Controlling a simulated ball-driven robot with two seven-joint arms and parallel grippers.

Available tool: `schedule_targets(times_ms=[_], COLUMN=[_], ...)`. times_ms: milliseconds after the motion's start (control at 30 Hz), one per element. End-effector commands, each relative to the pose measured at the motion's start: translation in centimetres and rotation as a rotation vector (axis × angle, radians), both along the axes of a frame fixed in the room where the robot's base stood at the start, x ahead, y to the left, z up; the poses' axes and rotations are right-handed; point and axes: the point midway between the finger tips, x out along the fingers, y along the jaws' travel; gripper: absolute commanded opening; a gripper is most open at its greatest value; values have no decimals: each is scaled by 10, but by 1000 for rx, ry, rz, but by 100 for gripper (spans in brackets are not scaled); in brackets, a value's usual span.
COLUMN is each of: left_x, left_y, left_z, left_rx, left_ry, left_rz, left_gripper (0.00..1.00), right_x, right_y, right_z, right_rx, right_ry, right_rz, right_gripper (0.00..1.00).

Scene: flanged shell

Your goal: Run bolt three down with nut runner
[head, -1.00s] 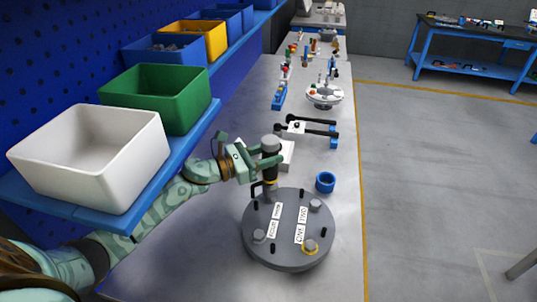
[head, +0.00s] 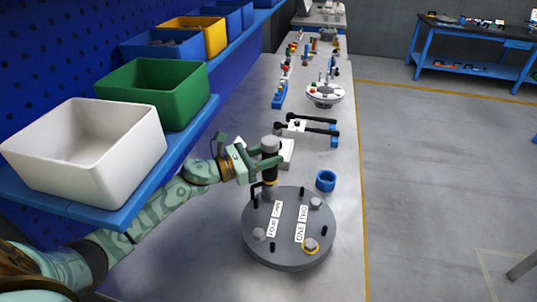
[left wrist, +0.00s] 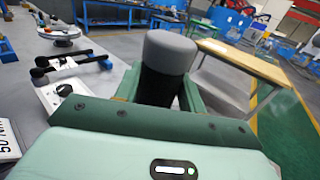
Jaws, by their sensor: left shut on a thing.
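My left gripper (head: 263,165) is shut around the nut runner (head: 269,147), an upright black cylinder with a grey cap. The nut runner also shows in the left wrist view (left wrist: 169,55), between the fingers. Its lower end stands at the back left of the round grey flanged cover (head: 288,257), beside the label reading three. The bolt there is hidden under the tool, so I cannot tell how it is seated. My right gripper is out of view.
A blue ring-shaped cup (head: 325,181) stands behind the cover on the right. A white block (head: 286,153) and black-handled fixture (head: 306,126) lie farther back. White (head: 85,150) and green (head: 155,92) bins line the left shelf above my arm. The bench right of the cover is narrow.

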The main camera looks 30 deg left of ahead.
Motion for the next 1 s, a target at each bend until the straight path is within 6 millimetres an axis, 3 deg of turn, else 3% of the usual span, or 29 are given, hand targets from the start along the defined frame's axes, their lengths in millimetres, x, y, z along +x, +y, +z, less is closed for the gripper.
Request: schedule_targets(times_ms=[567, 1000], left_x=[0, 1], left_y=[0, 0], left_z=[-12, -10], left_rx=[-2, -2], left_ry=[-4, -5], left_rz=[0, 20], left_gripper=[0, 0], right_x=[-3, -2], right_y=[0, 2], right_z=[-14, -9], right_rx=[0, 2], right_ry=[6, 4], right_rz=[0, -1], right_gripper=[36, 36])
